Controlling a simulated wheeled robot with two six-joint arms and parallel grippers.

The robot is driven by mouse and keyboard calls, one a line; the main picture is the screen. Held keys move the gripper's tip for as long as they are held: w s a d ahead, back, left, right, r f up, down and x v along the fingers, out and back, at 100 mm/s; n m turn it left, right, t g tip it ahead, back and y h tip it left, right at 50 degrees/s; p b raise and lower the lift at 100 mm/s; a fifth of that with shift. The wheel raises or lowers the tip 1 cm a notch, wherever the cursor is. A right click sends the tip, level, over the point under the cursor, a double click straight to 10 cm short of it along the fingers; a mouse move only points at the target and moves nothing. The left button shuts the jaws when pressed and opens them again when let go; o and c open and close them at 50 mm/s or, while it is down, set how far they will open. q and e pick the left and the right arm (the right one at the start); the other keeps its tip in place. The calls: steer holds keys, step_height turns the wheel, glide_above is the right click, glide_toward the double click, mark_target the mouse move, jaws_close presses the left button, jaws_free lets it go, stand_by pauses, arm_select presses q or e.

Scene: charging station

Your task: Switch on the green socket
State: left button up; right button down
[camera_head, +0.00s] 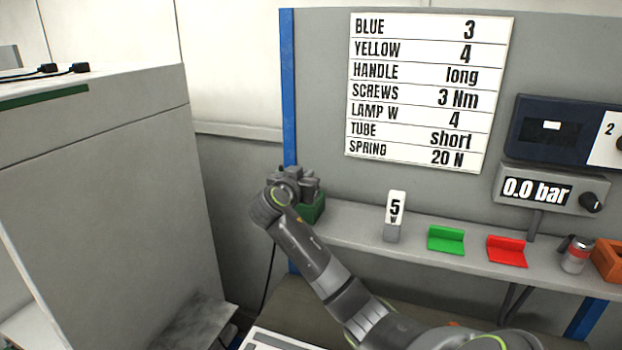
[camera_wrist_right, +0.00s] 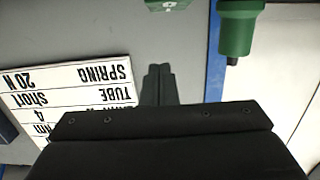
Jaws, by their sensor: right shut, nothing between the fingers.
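A green box (camera_head: 314,208), which looks like the green socket, sits at the left end of the shelf by the blue post, partly hidden by my right gripper (camera_head: 300,183). In the right wrist view, which is upside down, a green part with a small white mark (camera_wrist_right: 167,5) shows at the top edge, cut off. My right gripper's fingers (camera_wrist_right: 159,85) are shut and empty in front of the grey panel, apart from that green part in the picture. A switch cannot be made out clearly. My left gripper is not in view.
A green cylindrical part (camera_wrist_right: 237,32) is beside the blue post (camera_wrist_right: 215,60). A sign (camera_head: 430,92) hangs above. A grey cabinet (camera_head: 110,190) stands left.

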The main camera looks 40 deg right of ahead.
steer(key=p+x, duration=0.1)
steer(key=x, duration=0.2)
steer(key=shift+r, duration=0.2)
step_height(320, 180, down, 3)
steer(key=shift+w+d+r+p, duration=0.15)
steer(key=shift+p, duration=0.6)
steer(key=shift+f, duration=0.85)
steer(key=shift+d, duration=0.1)
